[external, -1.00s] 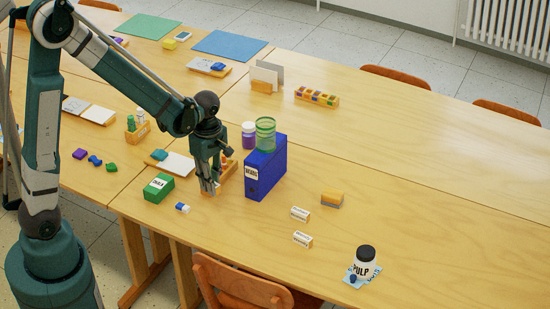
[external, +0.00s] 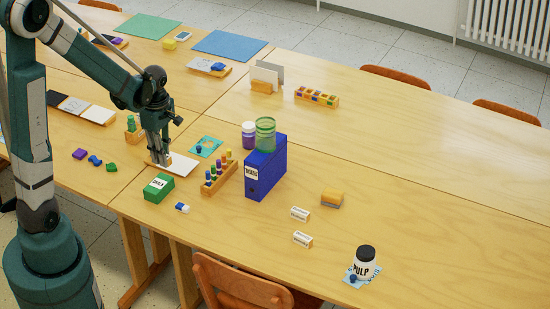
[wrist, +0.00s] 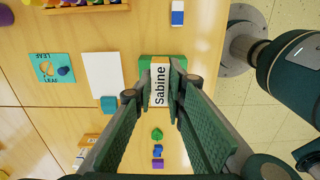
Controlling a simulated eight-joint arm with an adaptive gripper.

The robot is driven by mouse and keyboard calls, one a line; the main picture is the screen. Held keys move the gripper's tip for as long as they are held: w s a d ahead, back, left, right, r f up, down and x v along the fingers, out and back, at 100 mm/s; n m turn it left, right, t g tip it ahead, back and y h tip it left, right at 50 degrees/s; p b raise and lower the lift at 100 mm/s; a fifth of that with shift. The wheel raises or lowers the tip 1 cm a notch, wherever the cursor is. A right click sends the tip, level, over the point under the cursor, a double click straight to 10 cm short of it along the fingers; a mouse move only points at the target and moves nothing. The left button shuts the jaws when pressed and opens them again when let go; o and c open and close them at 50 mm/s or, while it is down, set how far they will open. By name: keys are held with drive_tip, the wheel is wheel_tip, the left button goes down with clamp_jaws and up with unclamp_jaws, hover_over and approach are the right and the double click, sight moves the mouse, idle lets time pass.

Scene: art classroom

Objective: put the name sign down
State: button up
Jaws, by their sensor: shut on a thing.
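The name sign (wrist: 160,86), a white block with an orange edge reading "Sabine", is between the fingers of my gripper (wrist: 160,92) in the wrist view. My gripper is shut on it. In the external view my gripper (external: 160,163) points down at the left part of the white sheet (external: 182,166), behind the green box (external: 158,187). The sign is small there and partly covered by the fingers. I cannot tell its exact height above the table. In the wrist view it covers part of the green box (wrist: 146,62), beside the white sheet (wrist: 102,75).
A peg rack (external: 219,177), a teal card (external: 207,146) and a blue binder (external: 265,168) stand to the right. An eraser (external: 182,208) lies in front. Two other name signs (external: 300,213) (external: 302,239) lie farther right. The right table has much bare wood.

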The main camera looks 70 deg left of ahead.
drive_tip(key=shift+s+a+r, duration=0.15)
drive_tip(key=shift+s+a, duration=0.3)
drive_tip(key=shift+s, duration=0.2)
drive_tip(key=shift+s+a+r, duration=0.15)
drive_tip(key=shift+s+a, duration=0.25)
drive_tip(key=shift+s, duration=0.25)
drive_tip(key=b, duration=0.1)
hover_over(158, 183)
drive_tip(key=shift+d+f, duration=0.15)
drive_tip(key=shift+f, duration=2.8)
drive_tip(key=shift+f, duration=0.1)
drive_tip(key=shift+f+b, duration=0.6)
drive_tip(key=shift+f, duration=1.35)
drive_tip(key=shift+f, duration=0.2)
drive_tip(key=o, duration=0.8)
drive_tip(key=shift+c, duration=0.2)
